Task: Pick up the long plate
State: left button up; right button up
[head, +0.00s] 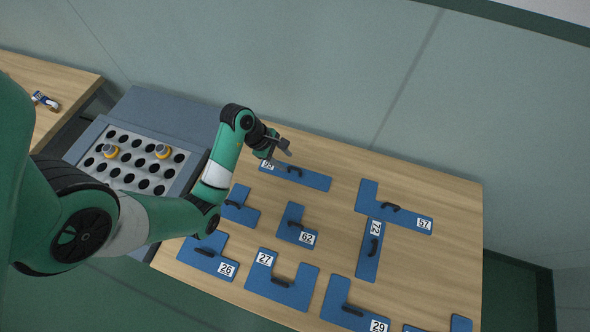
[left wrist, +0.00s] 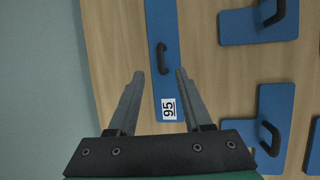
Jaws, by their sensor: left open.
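A long straight blue plate (head: 313,181) with a black handle (head: 294,171) and the label 95 lies flat at the back of the wooden table. My left gripper (head: 284,149) is open and empty above its labelled end. In the left wrist view, the long plate (left wrist: 163,20) runs between the two open fingers (left wrist: 160,74). Its handle (left wrist: 162,58) shows just ahead of the fingertips, with the near end between them. The label 95 lies nearer the gripper's base. My right gripper is in neither view.
Other blue plates with handles lie nearby: 62 (head: 291,228), 72 (head: 369,257), 57 (head: 407,219), 27 (head: 288,294), 26 (head: 207,262) and several more. A grey rack (head: 127,177) with holes stands left. Bare table (head: 440,190) shows at the right.

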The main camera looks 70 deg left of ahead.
aim_at(293, 168)
pick_arm(q)
jog(key=shift+w+f, duration=0.15)
jog(key=shift+f, duration=0.25)
jog(key=b+x, duration=0.1)
jog(key=x, duration=0.1)
jog(key=b+x, duration=0.1)
jog(key=x, duration=0.2)
jog(key=shift+d+f, duration=0.1)
jog(key=shift+d, duration=0.15)
jog(key=shift+w, duration=0.1)
grip_shut()
dwell(0.8)
